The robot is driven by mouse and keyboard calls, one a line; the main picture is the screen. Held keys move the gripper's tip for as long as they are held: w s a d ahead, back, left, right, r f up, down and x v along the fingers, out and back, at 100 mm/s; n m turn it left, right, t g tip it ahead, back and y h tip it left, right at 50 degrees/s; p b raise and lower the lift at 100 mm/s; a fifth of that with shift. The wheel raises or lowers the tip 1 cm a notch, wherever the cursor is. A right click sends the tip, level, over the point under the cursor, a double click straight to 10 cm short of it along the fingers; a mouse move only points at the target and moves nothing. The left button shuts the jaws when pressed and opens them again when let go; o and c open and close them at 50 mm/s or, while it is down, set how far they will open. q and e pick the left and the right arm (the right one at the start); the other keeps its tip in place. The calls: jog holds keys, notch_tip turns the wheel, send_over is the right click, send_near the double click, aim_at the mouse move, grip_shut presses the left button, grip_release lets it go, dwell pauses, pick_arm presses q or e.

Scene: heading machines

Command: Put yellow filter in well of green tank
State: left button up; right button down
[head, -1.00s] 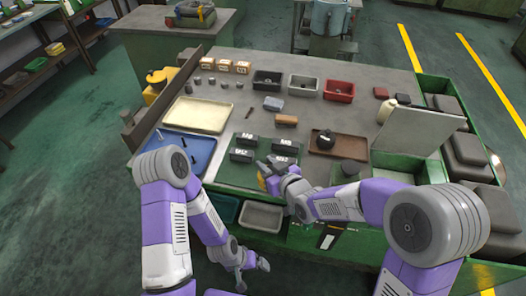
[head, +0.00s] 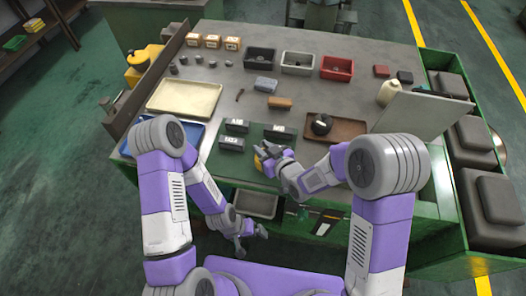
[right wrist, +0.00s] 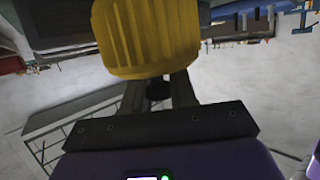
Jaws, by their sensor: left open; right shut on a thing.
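The yellow filter (right wrist: 145,40) is a ribbed cylinder between the fingers of my right gripper (right wrist: 158,88). In the head view, a small part of the yellow filter (head: 258,163) shows beside my right gripper (head: 268,156), which is over the front of the bench near the dark labelled blocks. The rest of the filter is hidden by the gripper there. My left gripper (head: 245,242) hangs open and empty, low in front of the bench. A green tank-like body (head: 459,212) stands at the right with dark grey blocks along it; I cannot make out its well.
The bench holds a cream tray (head: 185,98), a brown tray (head: 350,129) with a dark round part, black, grey and red bins (head: 337,68), and dark labelled blocks (head: 231,143). An upright grey panel (head: 425,117) stands at the bench's right.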

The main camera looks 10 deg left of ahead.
jog(key=shift+f, duration=0.9)
jog(key=shift+f+b, duration=0.25)
jog(key=shift+b, duration=0.05)
jog(key=c, duration=0.9)
grip_release()
jog(key=shift+r, duration=0.1)
